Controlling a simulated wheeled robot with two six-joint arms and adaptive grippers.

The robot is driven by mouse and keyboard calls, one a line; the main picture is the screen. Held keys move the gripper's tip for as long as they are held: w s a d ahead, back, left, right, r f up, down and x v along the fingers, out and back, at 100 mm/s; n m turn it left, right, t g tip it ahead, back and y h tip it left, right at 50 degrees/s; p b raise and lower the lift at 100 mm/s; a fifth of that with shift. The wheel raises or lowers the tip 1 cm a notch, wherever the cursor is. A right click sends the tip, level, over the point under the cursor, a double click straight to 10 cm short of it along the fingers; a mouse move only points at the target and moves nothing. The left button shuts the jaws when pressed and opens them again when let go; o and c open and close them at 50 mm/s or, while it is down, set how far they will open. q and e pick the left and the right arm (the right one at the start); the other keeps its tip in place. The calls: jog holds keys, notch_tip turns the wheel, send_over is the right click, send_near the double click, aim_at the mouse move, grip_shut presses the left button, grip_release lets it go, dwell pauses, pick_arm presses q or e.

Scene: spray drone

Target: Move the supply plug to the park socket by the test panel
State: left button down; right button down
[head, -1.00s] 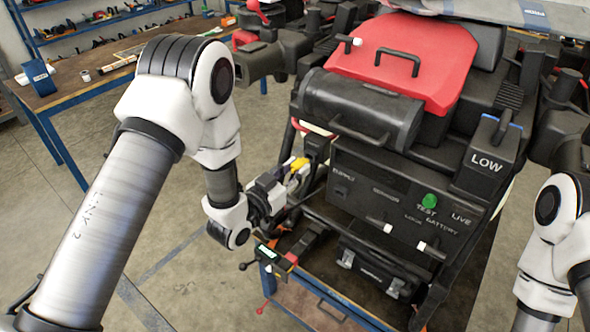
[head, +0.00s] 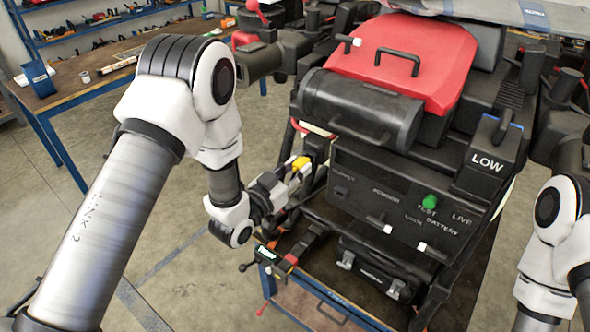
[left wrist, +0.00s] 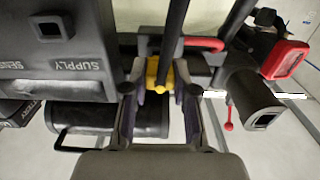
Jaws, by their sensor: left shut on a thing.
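The supply plug (head: 301,162) is yellow and sits between the fingers of my left gripper (head: 288,180), beside the left end of the drone's dark front panel (head: 370,196). In the left wrist view the yellow plug (left wrist: 159,74) lies between both fingertips (left wrist: 158,92), with a dark rod or cable running up from it. The gripper is shut on it. A square opening (left wrist: 50,28) above the SUPPLY label shows left of the plug, apart from it and empty. I cannot tell which fitting is the park socket. My right gripper is out of view.
A red-rimmed fitting (left wrist: 288,60) and a dark square-ended tube (left wrist: 252,105) stand right of the plug in the wrist view. A green knob (head: 429,202) is on the front panel. A workbench (head: 80,95) stands back left; the floor between is clear.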

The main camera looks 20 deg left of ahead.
pick_arm(q)
jog(key=shift+x, duration=0.85)
jog(key=c, duration=0.8)
grip_release()
jog(key=v, duration=1.2)
jog(key=shift+r, duration=0.1)
